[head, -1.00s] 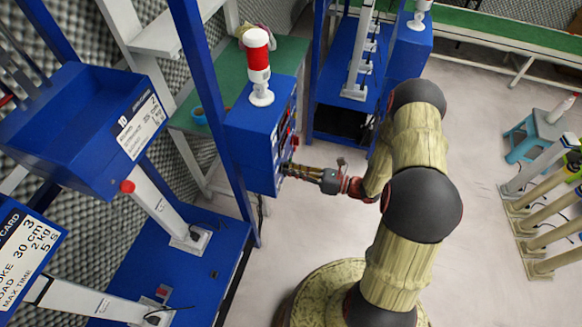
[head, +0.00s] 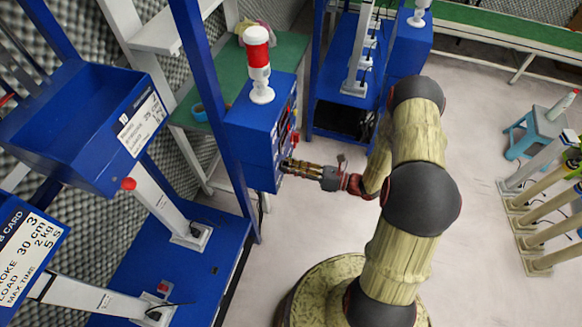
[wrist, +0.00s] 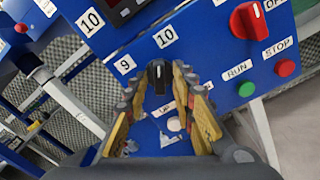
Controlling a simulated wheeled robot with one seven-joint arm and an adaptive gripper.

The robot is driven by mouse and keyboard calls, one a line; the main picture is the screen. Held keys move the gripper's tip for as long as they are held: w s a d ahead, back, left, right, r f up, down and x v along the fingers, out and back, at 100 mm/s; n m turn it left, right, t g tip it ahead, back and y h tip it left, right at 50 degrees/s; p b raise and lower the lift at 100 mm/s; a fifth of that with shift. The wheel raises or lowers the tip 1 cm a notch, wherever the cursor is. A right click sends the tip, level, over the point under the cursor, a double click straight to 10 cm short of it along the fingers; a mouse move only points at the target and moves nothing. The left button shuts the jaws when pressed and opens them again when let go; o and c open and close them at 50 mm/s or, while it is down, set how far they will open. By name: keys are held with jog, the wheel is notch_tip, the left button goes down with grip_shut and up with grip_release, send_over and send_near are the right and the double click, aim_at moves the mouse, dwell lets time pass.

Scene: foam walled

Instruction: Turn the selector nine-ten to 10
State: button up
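The black selector knob (wrist: 158,74) is on the blue panel in the wrist view, below and between a label 9 (wrist: 125,65) and a label 10 (wrist: 166,37). Its ridge stands nearly upright in the picture, with a light mark that seems to point toward the 10. My gripper (wrist: 159,78) has one finger on each side of the knob, with a visible gap; contact is unclear. In the head view my gripper (head: 287,166) is at the front of the blue control box (head: 252,128), and the knob is hidden.
A red rotary switch (wrist: 248,20), a green RUN button (wrist: 246,89) and a red STOP button (wrist: 286,68) lie to the right of my gripper. Another 10 label (wrist: 90,20) is at upper left. A blue post (head: 213,110) stands beside the box.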

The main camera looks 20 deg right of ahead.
dwell(0.3)
jog(key=v, duration=1.2)
dwell(0.3)
